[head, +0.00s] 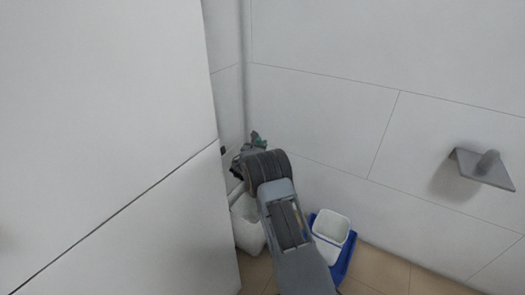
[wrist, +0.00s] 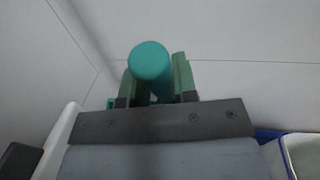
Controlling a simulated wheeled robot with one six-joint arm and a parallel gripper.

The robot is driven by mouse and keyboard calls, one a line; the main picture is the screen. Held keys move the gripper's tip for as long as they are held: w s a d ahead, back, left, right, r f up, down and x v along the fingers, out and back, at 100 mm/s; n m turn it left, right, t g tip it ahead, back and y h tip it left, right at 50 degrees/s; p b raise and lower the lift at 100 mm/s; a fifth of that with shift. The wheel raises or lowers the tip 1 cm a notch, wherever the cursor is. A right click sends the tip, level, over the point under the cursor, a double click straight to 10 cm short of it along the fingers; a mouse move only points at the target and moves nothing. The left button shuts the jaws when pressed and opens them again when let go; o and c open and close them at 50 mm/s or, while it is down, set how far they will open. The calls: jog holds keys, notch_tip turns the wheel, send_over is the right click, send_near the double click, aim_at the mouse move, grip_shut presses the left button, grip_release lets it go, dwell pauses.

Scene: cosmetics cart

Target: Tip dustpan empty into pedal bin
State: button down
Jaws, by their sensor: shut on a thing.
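My gripper (wrist: 156,82) is shut on a round teal handle (wrist: 151,62), which stands between its two green fingers in the wrist view. I take this to be the dustpan's handle; its pan is hidden. The inside of the bin cannot be seen.
A white tub (head: 331,227) with a blue tray or box (head: 345,262) around it stands on the tiled floor, right of my arm. A grey bracket (head: 484,168) juts from the right wall. A large white panel (head: 110,130) closes off the left side. Walls are close.

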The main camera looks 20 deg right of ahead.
jog(key=s+a+r+n+t+h+b, duration=0.1)
jog(key=s+a+t+h+b, duration=0.3)
jog(key=a, duration=0.4)
jog(key=shift+s+a+n+t+h+b, duration=0.3)
jog(key=shift+s+a+t+h+b, duration=0.15)
jog(key=shift+s+t, duration=0.45)
jog(key=shift+s+d, duration=0.1)
dwell(1.3)
